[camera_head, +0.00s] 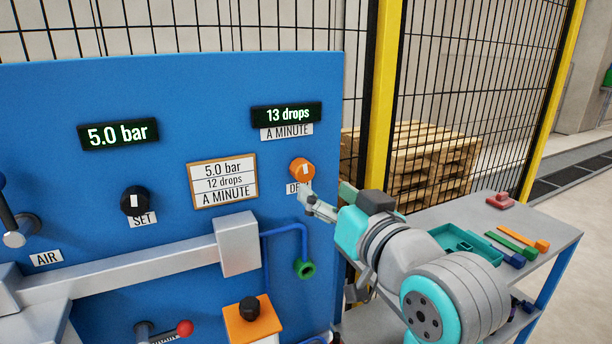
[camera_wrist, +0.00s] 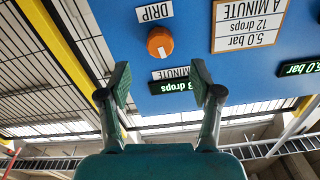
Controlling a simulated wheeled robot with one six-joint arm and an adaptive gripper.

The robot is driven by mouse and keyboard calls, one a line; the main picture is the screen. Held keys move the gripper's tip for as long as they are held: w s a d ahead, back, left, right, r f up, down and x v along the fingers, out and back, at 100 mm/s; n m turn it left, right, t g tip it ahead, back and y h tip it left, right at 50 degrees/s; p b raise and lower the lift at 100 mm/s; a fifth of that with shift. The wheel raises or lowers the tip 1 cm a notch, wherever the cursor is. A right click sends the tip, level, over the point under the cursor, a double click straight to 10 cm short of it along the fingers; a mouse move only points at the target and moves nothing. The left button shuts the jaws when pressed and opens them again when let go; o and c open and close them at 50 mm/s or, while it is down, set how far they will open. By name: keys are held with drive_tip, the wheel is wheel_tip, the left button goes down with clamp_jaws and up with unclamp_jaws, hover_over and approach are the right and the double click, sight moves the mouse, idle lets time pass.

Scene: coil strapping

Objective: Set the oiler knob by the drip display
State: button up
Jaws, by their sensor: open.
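The orange oiler knob (camera_head: 302,170) with a white mark sits on the blue panel. It also shows in the wrist view (camera_wrist: 160,42), upside down, beyond my fingertips. The drip display (camera_head: 287,114) above it reads 13 drops, over an "A MINUTE" label. The card (camera_head: 222,181) reads 5.0 bar, 12 drops A MINUTE. My gripper (camera_head: 318,203) is just below and right of the knob in the head view, partly covering the knob's label. In the wrist view my gripper (camera_wrist: 162,80) is open and empty, its fingers apart from the knob.
The pressure display (camera_head: 119,134) reads 5.0 bar, above a black SET knob (camera_head: 135,201). A grey box (camera_head: 237,244), a green-ended blue pipe (camera_head: 304,268) and a red-tipped lever (camera_head: 184,328) are lower. A yellow fence post (camera_head: 380,95) and a tool bench (camera_head: 565,235) stand right.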

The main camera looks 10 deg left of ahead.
sight(306, 176)
drive_tip(key=x, duration=0.8)
drive_tip(key=c, duration=1.1)
drive_tip(key=shift+c, duration=0.2)
